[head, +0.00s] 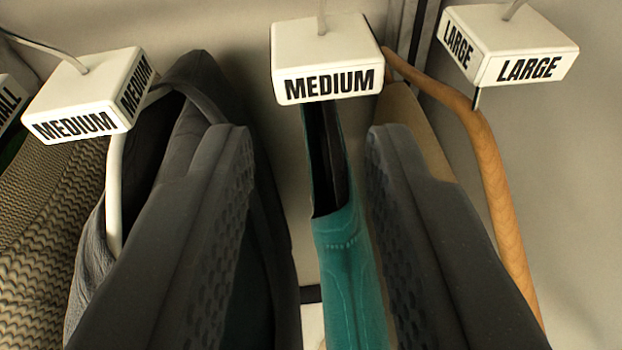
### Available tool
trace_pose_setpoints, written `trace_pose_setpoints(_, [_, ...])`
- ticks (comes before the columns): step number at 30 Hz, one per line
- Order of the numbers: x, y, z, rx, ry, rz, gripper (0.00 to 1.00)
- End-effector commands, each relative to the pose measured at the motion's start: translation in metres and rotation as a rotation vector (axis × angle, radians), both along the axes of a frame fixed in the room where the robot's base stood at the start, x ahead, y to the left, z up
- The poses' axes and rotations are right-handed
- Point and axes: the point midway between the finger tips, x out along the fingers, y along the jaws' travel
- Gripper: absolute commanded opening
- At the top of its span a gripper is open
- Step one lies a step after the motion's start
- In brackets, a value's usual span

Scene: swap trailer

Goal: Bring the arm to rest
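My gripper (308,160) fills the lower part of the head view. Its two dark fingers stand wide apart, so it is open. Between the fingers, farther off, hangs a teal garment (345,265) under a white tag reading MEDIUM (325,60). The fingers show no grip on it; I cannot tell how far beyond the fingertips it is.
A dark garment (88,265) hangs at left by a second MEDIUM tag (88,95), beside a patterned knit garment (35,225). At right, a wooden hanger (492,165) hangs by a LARGE tag (508,45). A plain pale wall (580,180) lies at far right.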

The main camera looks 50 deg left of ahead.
Motion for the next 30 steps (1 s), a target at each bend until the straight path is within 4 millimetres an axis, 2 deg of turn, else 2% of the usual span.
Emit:
trace_pose_setpoints(3, [-0.014,-0.015,0.004,0.001,0.001,0.0,0.29])
trace_pose_setpoints(9, [-0.03,-0.031,0.01,0.0,0.002,0.001,0.29])
trace_pose_setpoints(17, [-0.036,-0.039,0.012,-0.001,0.002,-0.004,0.29])
trace_pose_setpoints(20, [-0.034,-0.056,0.007,-0.01,0.002,-0.048,0.29])
trace_pose_setpoints(23, [-0.033,-0.097,-0.003,-0.03,-0.002,-0.158,0.29])
trace_pose_setpoints(26, [-0.034,-0.153,-0.015,-0.048,-0.006,-0.316,0.29])
trace_pose_setpoints(27, [-0.037,-0.176,-0.017,-0.054,-0.011,-0.383,0.29])
trace_pose_setpoints(30, [-0.047,-0.229,-0.022,-0.062,-0.027,-0.537,0.29])
